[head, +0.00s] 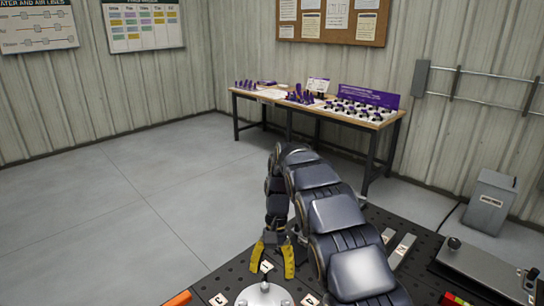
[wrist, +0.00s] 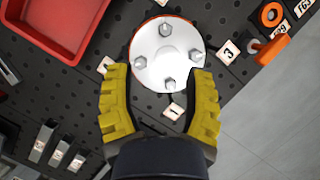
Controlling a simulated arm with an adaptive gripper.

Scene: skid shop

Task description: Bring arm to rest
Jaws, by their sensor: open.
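My gripper (head: 273,260) has yellow fingers and points down over the dark perforated bench top (head: 222,283). In the wrist view my gripper (wrist: 165,92) is open, with its fingers spread and nothing held between them. A round silver flange with several bolts (wrist: 165,57) lies just beyond and partly between the fingertips. In the head view the flange (head: 264,295) is cut off by the bottom edge. I cannot tell whether the fingers touch it.
A red tray (wrist: 55,35) and an orange ring (wrist: 271,14) lie on the bench. Small number tags surround the flange. A grey metal plate (head: 490,270) is at the right. A table with purple items (head: 265,95) stands by the wall. Open floor lies left.

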